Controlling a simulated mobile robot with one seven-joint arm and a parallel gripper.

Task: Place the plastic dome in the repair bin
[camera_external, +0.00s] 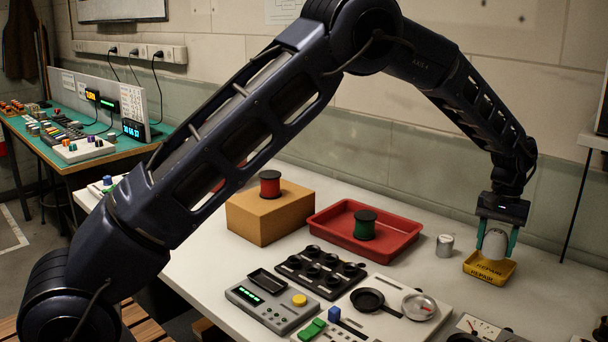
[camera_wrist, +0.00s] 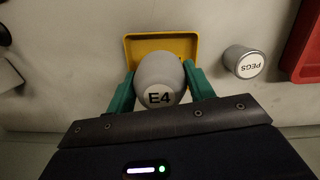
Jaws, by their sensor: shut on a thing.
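The plastic dome is a pale grey rounded piece marked E4 (camera_wrist: 159,76); it also shows in the external view (camera_external: 495,243). My gripper (camera_external: 496,240) points down with its green fingers shut on the dome's two sides, as the wrist view (camera_wrist: 159,84) also shows. The repair bin is a small yellow tray marked REPAIR (camera_external: 489,275). The dome is over the bin in the external view. In the wrist view the bin's rim (camera_wrist: 161,38) shows behind the dome, which hides most of its inside. I cannot tell whether the dome touches the bin floor.
A metal PEGS can (camera_external: 445,246) stands just left of the bin. A pan (camera_external: 368,299) and panels lie in front.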

